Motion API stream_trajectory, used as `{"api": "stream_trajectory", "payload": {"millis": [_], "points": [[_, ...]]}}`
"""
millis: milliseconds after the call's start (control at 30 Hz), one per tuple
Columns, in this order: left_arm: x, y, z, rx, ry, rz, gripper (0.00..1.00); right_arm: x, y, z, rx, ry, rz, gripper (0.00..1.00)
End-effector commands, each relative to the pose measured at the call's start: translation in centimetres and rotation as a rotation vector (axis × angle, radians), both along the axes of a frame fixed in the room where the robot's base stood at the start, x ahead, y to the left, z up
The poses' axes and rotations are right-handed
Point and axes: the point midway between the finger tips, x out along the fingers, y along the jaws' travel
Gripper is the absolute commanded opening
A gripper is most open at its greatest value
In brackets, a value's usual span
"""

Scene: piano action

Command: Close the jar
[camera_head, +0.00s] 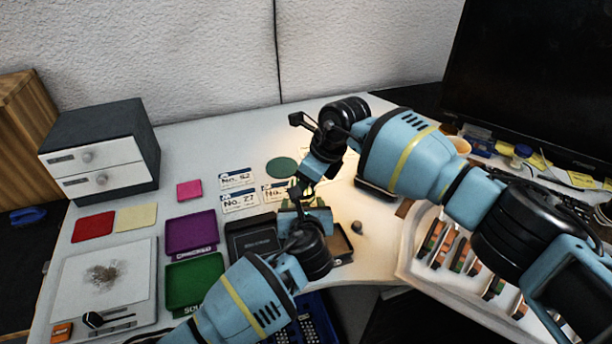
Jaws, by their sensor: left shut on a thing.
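My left gripper (299,190) reaches up from the bottom of the head view and is shut on a small, mostly hidden thing. The thing looks dark green, and I cannot make out its shape or whether it is the jar. My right gripper (306,180) comes down from above and meets the left one at the same place. Its fingertips are too small and overlapped to tell whether they are open or shut. No jar or lid can be clearly identified. A small grey knob-like piece (357,227) lies on the table to the right of the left gripper.
Purple (191,231) and green (194,279) trays, a scale (95,280) and a drawer unit (100,150) stand to the left. A white rack of parts (410,262) and a monitor (545,85) are right.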

Motion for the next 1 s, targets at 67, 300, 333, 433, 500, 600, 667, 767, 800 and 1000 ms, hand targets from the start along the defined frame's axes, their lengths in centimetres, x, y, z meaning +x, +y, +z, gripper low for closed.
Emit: {"api": "stream_trajectory", "payload": {"millis": [67, 300, 333, 433, 500, 600, 667, 767, 800, 1000], "points": [[0.0, 0.01, -0.02, 0.0, 0.0, 0.0, 0.22, 0.01, 0.02, 0.01, 0.0, 0.0, 0.0, 0.33], [0.0, 0.02, -0.03, 0.0, 0.001, 0.0, 0.22, 0.02, 0.0, 0.04, 0.001, 0.0, 0.0, 0.33], [0.0, 0.02, -0.03, 0.0, 0.001, 0.0, 0.22, 0.02, 0.0, 0.04, 0.001, 0.0, 0.0, 0.33], [0.0, 0.02, -0.03, 0.0, 0.001, 0.0, 0.22, 0.02, 0.0, 0.04, 0.001, 0.0, 0.0, 0.33], [0.0, 0.01, -0.03, 0.0, 0.001, 0.0, 0.22, 0.02, 0.0, 0.0, 0.0, -0.001, 0.0, 0.33], [0.0, 0.01, -0.02, 0.0, 0.0, 0.0, 0.22, 0.02, -0.01, -0.14, 0.001, 0.0, 0.0, 0.33], [0.0, 0.02, -0.03, 0.0, 0.001, 0.0, 0.22, 0.02, 0.0, -0.25, 0.001, 0.0, 0.0, 0.33], [0.0, 0.02, -0.03, 0.0, 0.001, 0.0, 0.22, 0.02, 0.01, -0.43, 0.001, 0.0, 0.0, 0.33], [0.0, 0.02, -0.03, 0.0, 0.001, 0.0, 0.22, 0.02, 0.0, -0.49, 0.001, 0.0, 0.0, 0.33], [0.0, 0.02, -0.03, 0.0, 0.001, 0.0, 0.22, 0.02, 0.0, -0.84, 0.0, 0.0, 0.0, 0.33]]}}
